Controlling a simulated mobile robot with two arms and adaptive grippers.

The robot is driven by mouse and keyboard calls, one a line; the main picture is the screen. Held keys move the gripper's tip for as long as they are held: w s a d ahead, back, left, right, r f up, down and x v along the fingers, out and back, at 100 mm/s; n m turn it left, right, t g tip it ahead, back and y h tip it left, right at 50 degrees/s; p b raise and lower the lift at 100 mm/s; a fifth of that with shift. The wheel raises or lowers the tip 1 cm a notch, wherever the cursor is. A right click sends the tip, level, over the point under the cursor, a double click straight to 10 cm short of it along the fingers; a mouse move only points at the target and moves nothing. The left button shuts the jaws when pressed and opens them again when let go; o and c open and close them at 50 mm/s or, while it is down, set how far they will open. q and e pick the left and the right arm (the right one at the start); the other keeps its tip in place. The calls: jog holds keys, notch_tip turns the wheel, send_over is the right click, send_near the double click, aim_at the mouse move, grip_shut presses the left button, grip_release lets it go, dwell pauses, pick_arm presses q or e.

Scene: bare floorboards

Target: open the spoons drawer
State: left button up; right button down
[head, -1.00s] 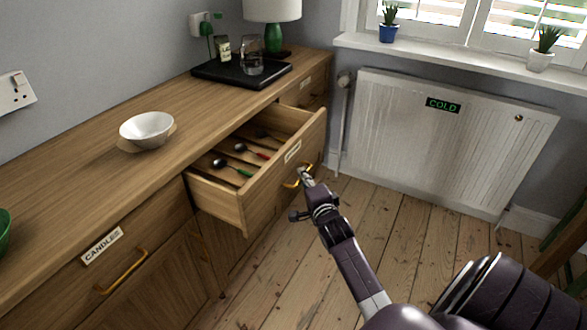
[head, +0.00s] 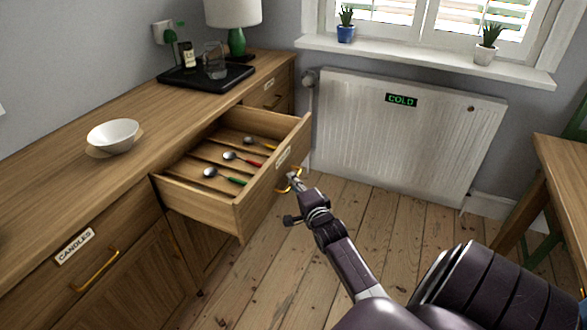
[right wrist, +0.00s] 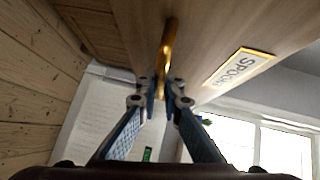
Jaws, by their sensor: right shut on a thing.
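The spoons drawer (head: 251,201) stands pulled well out of the wooden cabinet in the head view. Three spoons with green, red and yellow handles lie inside it in separate slots. Its label (right wrist: 239,67) reads "SPOONS" in the right wrist view, partly cut short by the angle. My right gripper (head: 294,180) is at the drawer's front, shut on the brass handle (head: 285,188). The handle (right wrist: 168,45) also runs between the fingertips in the right wrist view. My left gripper is not in view.
A white bowl (head: 113,135) and a black tray (head: 180,84) with a glass jug and a bottle stand on the cabinet top. A candles drawer (head: 60,270) is shut at left. A radiator (head: 400,140) is behind. Bare floorboards (head: 400,235) lie before the drawer.

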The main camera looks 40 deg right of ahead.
jog(key=c, duration=2.1)
grip_release()
jog(key=v, duration=1.2)
jog(key=shift+f, duration=0.1)
